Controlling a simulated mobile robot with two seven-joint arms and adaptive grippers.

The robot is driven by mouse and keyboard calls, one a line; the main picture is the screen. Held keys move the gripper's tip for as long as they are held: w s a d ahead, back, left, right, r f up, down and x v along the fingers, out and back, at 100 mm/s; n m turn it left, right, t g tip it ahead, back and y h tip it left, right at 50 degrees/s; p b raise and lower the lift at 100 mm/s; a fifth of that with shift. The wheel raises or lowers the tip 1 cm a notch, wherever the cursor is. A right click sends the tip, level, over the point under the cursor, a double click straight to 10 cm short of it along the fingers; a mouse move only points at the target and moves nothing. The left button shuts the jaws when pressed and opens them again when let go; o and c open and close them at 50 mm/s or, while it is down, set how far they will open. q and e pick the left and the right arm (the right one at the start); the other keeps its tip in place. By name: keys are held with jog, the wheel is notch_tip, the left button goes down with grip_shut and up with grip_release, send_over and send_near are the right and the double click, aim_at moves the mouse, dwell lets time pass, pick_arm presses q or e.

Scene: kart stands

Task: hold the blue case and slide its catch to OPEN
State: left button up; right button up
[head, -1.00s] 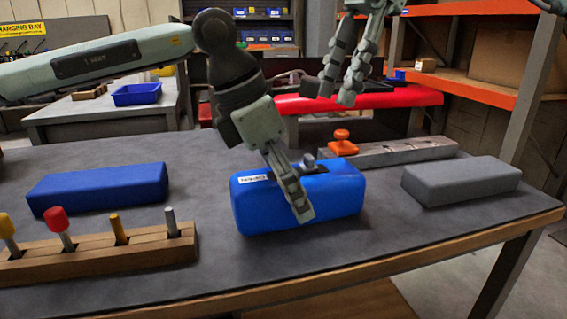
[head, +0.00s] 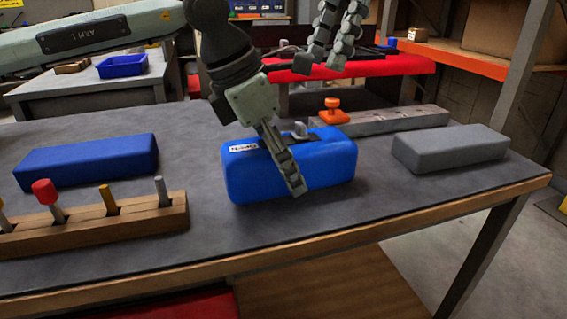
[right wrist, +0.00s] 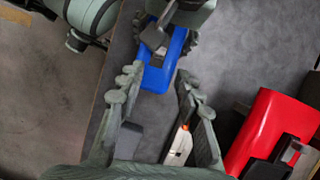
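The blue case (head: 330,165) lies on the grey bench top. Its small grey catch (head: 299,130) stands up from a dark plate on the top face. A white label on the case is too small to read. My left gripper (head: 283,165) is shut across the case, one finger against the front face. Its other finger is hidden behind the case in the head view. My right gripper (head: 319,66) is open and empty, above and beyond the catch. In the right wrist view, its open fingers (right wrist: 158,74) point towards the blue case (right wrist: 155,80) and catch (right wrist: 152,38).
A second blue block (head: 90,163) lies at left, behind a wooden rack (head: 140,222) of upright pegs. A grey block (head: 450,148) lies at right. Behind the case is a grey rail (head: 390,121) with an orange knob (head: 333,112).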

aim_at(304, 133)
jog(key=shift+w+d, duration=0.1)
jog(key=shift+d, duration=0.05)
jog(key=shift+c, duration=1.1)
pick_arm(q)
jog(key=shift+f, duration=0.1)
pick_arm(e)
jog(key=w+d+y, duration=0.1)
jog(key=d, duration=0.2)
jog(key=w+d+f+y, duration=0.1)
jog(key=d+y, duration=0.1)
jog(key=d, duration=0.1)
jog(key=w+d+f+m+g+y, duration=0.1)
jog(key=d, duration=0.3)
jog(key=shift+w+f+y, duration=0.1)
jog(key=shift+f+y, duration=0.1)
jog(key=shift+y, duration=0.2)
grip_shut()
jog(key=shift+a, duration=0.15)
jog(key=x, duration=1)
jog(key=shift+s+a, duration=0.15)
jog(key=shift+s, duration=0.1)
jog(key=shift+s+a, duration=0.15)
jog(key=shift+a, duration=0.4)
jog(key=shift+s+a, duration=0.2)
jog(key=shift+a, duration=0.35)
jog(key=shift+s+a+r, duration=0.1)
jog(key=shift+s+a, duration=0.1)
jog(key=shift+a, duration=0.4)
